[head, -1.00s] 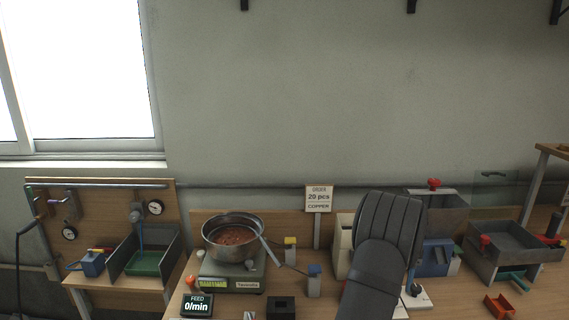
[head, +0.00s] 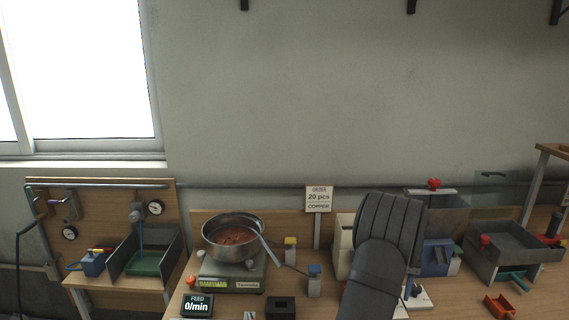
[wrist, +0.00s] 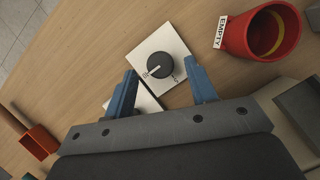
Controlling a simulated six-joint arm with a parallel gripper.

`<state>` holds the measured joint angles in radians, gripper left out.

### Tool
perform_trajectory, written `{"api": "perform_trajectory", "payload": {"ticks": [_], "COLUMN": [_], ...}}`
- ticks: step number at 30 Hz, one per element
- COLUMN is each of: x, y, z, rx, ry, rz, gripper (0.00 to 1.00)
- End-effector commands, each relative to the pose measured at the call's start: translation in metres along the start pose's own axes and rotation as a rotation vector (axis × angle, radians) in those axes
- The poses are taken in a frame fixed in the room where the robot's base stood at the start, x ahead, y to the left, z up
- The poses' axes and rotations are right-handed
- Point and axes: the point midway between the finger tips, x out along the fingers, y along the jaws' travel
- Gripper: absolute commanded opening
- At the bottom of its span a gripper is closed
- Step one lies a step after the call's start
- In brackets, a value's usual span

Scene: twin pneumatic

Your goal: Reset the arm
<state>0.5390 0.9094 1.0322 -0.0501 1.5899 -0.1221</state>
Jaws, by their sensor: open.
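My gripper (wrist: 162,90) shows in the wrist view with its two blue fingers apart and nothing between them. Just beyond the fingertips is a white plate with a black rotary knob (wrist: 160,65); the fingers look apart from the knob.
A red cup (wrist: 262,34) beside an "EMPTY" label stands right of the knob. An orange-red tray (wrist: 40,142) lies at lower left. A grey bin (head: 512,250) stands at right.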

Motion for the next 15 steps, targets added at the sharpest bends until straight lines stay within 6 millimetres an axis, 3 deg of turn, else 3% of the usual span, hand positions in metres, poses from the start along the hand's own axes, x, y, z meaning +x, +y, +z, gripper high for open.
{"api": "perform_trajectory", "payload": {"ticks": [15], "x": [-0.098], "y": [0.0], "z": [-0.001], "rx": [-0.001], "ry": [0.004], "rz": [0.0], "gripper": [0.52]}}
